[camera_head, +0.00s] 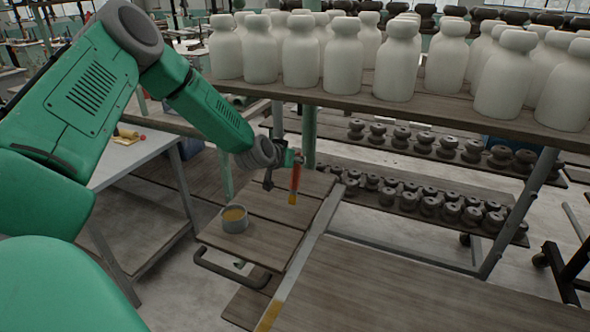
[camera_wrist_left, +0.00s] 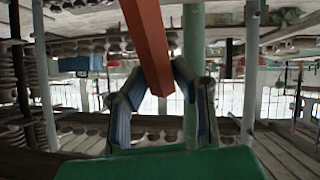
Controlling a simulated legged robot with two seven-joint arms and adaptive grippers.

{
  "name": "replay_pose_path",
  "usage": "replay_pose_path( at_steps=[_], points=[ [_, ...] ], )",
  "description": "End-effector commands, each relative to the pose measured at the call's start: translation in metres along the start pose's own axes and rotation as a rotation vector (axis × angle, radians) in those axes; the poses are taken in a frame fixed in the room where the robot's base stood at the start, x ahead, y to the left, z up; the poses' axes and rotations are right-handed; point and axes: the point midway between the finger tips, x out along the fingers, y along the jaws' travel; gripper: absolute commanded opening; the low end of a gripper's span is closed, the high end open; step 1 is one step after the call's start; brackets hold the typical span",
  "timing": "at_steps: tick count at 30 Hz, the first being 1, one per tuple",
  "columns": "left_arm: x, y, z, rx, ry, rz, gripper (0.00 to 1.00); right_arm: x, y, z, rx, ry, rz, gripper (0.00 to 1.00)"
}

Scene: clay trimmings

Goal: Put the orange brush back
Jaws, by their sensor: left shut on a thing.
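The orange brush (camera_head: 295,180) hangs nearly upright in the head view, its pale yellowish tip pointing down. My left gripper (camera_head: 292,160) is shut on its upper part, and the brush appears to be above the right part of a small wooden stand (camera_head: 262,239). In the left wrist view, the orange handle (camera_wrist_left: 148,40) runs between the two fingers of my left gripper (camera_wrist_left: 157,82). A grey cup (camera_head: 234,226) with yellow-brown contents stands on the stand, left of and nearer than the brush. My right gripper is not in view.
Pale bottle-shaped vessels (camera_head: 343,60) crowd the shelf (camera_head: 440,113) behind and right of my gripper. Dark pots (camera_head: 430,205) line lower boards. A wooden tabletop (camera_head: 400,290) at the front right is clear. A grey table (camera_head: 125,155) stands at left.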

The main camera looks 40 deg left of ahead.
Motion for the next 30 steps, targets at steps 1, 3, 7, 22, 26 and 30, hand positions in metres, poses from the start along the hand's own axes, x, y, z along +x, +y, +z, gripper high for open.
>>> replay_pose_path(
  at_steps=[1,3,7,22,26,30],
  points=[
    [0.004,-0.004,0.006,-0.003,-0.004,-0.002,0.00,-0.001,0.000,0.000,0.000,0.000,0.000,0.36],
    [0.009,-0.009,0.015,-0.007,-0.006,-0.003,0.00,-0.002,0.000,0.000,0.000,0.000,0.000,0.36],
    [0.017,-0.012,0.027,-0.006,-0.004,-0.003,0.00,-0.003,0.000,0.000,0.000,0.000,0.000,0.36],
    [0.017,-0.006,0.029,0.002,-0.002,-0.004,0.42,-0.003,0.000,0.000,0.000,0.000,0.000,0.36],
    [0.017,-0.008,0.029,-0.001,-0.002,-0.003,0.42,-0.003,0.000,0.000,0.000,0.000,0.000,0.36],
    [0.010,-0.011,0.029,-0.004,-0.002,-0.001,0.42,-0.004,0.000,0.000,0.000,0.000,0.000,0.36]
  ],
)
